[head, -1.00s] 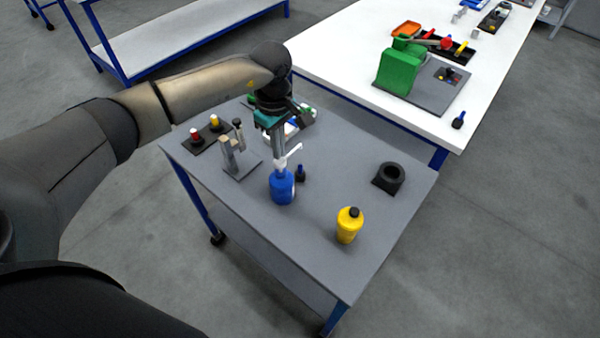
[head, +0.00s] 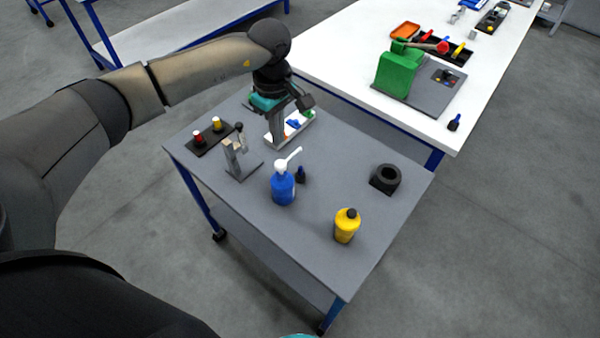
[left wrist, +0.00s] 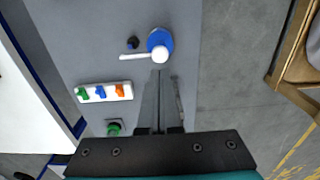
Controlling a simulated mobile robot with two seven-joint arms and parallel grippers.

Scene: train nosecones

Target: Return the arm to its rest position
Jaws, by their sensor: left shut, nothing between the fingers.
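My left arm comes in from the left over the grey cart (head: 320,245). My left gripper (head: 277,143) hangs above the cart's back part, shut and empty, in front of the white tray with coloured pieces. In the left wrist view the shut fingers (left wrist: 160,75) point toward the blue pump bottle (left wrist: 160,42). The pump bottle (head: 283,186) stands upright on the cart with its white spout to the right, apart from the fingers in the head view. My right gripper is not seen; a small teal piece shows at the bottom edge.
On the cart stand a yellow bottle (head: 346,226), a black ring block (head: 386,179), a small dark blue bottle (head: 301,174), a metal stand (head: 239,160) and a black plate with knobs (head: 208,138). A white table (head: 350,62) with a green machine (head: 396,70) is behind.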

